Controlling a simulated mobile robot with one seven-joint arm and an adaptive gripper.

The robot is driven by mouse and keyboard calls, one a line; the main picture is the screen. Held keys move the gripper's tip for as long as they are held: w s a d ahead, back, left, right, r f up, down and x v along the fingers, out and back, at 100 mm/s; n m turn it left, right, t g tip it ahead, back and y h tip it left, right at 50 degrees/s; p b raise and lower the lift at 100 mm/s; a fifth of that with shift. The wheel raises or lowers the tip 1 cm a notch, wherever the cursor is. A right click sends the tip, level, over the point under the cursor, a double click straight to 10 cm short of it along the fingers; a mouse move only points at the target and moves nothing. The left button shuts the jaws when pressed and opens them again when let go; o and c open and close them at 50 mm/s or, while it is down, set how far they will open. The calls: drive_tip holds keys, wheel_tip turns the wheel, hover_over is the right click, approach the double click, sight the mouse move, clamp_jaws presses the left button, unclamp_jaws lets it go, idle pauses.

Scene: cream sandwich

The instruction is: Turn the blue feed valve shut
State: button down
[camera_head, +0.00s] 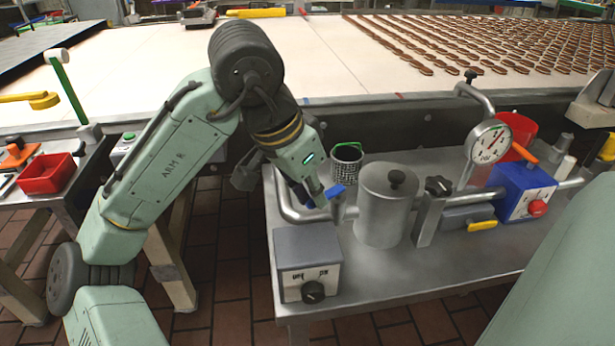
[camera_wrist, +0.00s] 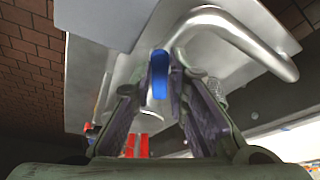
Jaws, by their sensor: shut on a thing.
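The blue feed valve handle (camera_head: 336,190) sits on the steel pipe at the left of the metal cylinder. In the wrist view the blue handle (camera_wrist: 159,75) stands between my two fingers. My gripper (camera_head: 322,196) reaches down to it from the upper left and is shut on it; the wrist view also shows my gripper (camera_wrist: 162,92). The fingers hide part of the handle and of the valve body. I cannot tell the handle's exact angle to the pipe.
A steel cylinder (camera_head: 385,222) stands close right of the valve. A grey control box (camera_head: 300,262) with a black knob is in front. A wire basket (camera_head: 346,162) is behind. A pressure gauge (camera_head: 488,142), blue box (camera_head: 512,188) and yellow lever (camera_head: 482,226) stand farther right.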

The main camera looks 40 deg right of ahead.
sight(341, 198)
drive_tip(key=s+n+t+p, duration=0.1)
drive_tip(key=n, duration=0.1)
drive_tip(key=s+n+p, duration=0.1)
drive_tip(key=n+p, duration=0.1)
drive_tip(key=s+d+n+t+p, duration=0.1)
drive_tip(key=n, duration=0.1)
drive_tip(key=shift+s+r+t+y, duration=0.15)
drive_tip(key=shift+r+t+y, duration=0.1)
drive_tip(key=shift+t+y, duration=0.05)
drive_tip(key=shift+s+d+f+n+t+y+p, duration=0.1)
drive_tip(key=shift+s+d+n+t+y+p, duration=0.2)
drive_tip(key=shift+n+p, duration=0.6)
drive_tip(key=shift+s+d+f+n+t+y+p, duration=0.1)
drive_tip(key=shift+s+d+n+t+y+p, duration=0.2)
drive_tip(key=shift+n+p, duration=0.6)
drive_tip(key=shift+s+d+f+n+t+y+p, duration=0.15)
drive_tip(key=shift+s+d+n+p, duration=0.25)
drive_tip(key=shift+n, duration=0.9)
drive_tip(key=shift+r, duration=0.1)
drive_tip(key=c, duration=1.6)
unclamp_jaws()
drive_tip(key=shift+o, duration=0.2)
